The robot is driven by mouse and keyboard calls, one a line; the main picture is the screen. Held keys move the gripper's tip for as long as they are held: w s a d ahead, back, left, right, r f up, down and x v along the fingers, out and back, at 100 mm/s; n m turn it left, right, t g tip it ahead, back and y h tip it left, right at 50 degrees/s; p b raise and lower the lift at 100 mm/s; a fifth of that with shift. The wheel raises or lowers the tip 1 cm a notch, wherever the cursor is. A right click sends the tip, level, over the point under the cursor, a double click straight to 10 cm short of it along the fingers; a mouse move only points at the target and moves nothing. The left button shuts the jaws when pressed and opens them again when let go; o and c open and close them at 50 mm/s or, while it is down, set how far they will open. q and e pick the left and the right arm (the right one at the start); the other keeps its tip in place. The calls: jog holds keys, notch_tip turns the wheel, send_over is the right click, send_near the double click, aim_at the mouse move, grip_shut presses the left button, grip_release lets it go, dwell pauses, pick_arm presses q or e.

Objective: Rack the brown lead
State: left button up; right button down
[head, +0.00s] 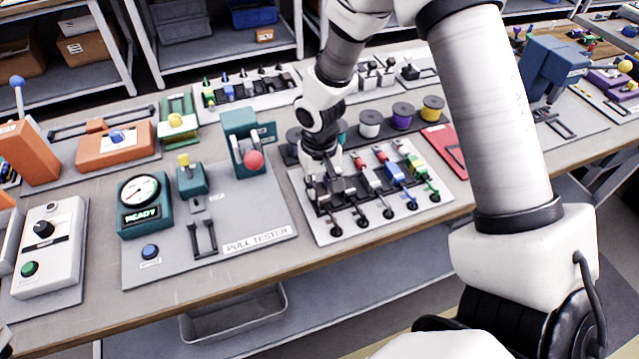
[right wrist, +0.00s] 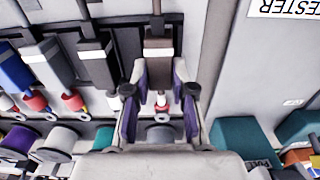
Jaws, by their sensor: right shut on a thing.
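The brown lead (right wrist: 158,50) lies between the purple-padded fingers of my right gripper (right wrist: 159,92), which is shut on it. A pale band and a red-and-white end show on the lead. In the head view my right gripper (head: 325,190) is low over the left end of the lead rack (head: 308,222) and largely hides the brown lead. I cannot tell whether the lead is clear of its place. My left gripper is not in view.
The pull tester board (head: 240,215) with its gauge (head: 139,190) and red-knobbed lever (head: 252,158) stands left of the rack. Wire spools (head: 402,115) stand behind the rack. A red panel (head: 447,150) lies to its right. The bench's front edge is close.

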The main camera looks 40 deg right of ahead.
jog(key=shift+f, duration=0.1)
dwell(0.3)
jog(key=c, duration=0.9)
grip_release()
notch_tip(320, 180, up, 12)
